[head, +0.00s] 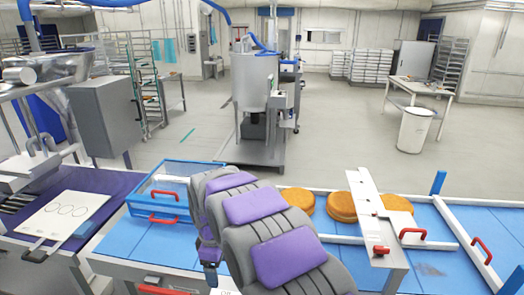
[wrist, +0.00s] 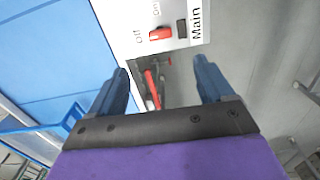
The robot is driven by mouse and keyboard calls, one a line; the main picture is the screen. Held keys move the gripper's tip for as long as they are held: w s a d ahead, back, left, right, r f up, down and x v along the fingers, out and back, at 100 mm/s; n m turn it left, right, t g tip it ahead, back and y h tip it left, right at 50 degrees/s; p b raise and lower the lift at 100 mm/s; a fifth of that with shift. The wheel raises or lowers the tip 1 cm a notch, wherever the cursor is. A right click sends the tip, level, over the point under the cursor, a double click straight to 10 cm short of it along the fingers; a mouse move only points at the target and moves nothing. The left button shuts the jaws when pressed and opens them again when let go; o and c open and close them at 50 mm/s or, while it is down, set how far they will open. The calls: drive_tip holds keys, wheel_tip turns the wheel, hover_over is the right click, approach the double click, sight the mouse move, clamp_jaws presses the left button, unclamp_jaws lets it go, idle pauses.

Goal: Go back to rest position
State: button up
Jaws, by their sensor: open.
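My gripper (wrist: 162,75) is open, its two blue fingers apart with nothing between them in the wrist view. Just beyond the fingertips is a white panel (wrist: 128,22) marked "Off", "On" and "Main", with a red switch (wrist: 160,33). I cannot tell whether a finger touches the panel. In the head view my grey and purple arm reaches forward and down over the near edge of a blue conveyor (head: 440,262). There my gripper (head: 211,275) is mostly hidden by the arm.
Golden rounds (head: 299,200) sit on the conveyor, some behind a white crossbar (head: 362,205) with red handles. A blue-framed guard (head: 160,184) stands left. A side table (head: 75,208) holds a white board. A steel tank machine (head: 252,85) stands behind; the floor around it is open.

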drive_tip(key=s+d+r+m+b, duration=0.1)
drive_tip(key=s+d+r+m, duration=0.25)
drive_tip(key=s+d, duration=0.4)
drive_tip(key=s+d+r+m+b, duration=0.15)
drive_tip(key=s+d+m, duration=0.25)
drive_tip(key=d, duration=0.7)
drive_tip(key=s+d+f+m+b, duration=0.1)
drive_tip(key=s+d+m, duration=0.3)
drive_tip(key=s, duration=0.7)
drive_tip(key=s+d+f+m+g+b, duration=0.1)
drive_tip(key=s+d+m, duration=0.4)
drive_tip(key=s, duration=0.5)
drive_tip(key=shift+s+d+f+g, duration=0.35)
drive_tip(key=shift+d+f, duration=0.4)
drive_tip(key=shift+d, duration=0.3)
drive_tip(key=shift+c, duration=0.5)
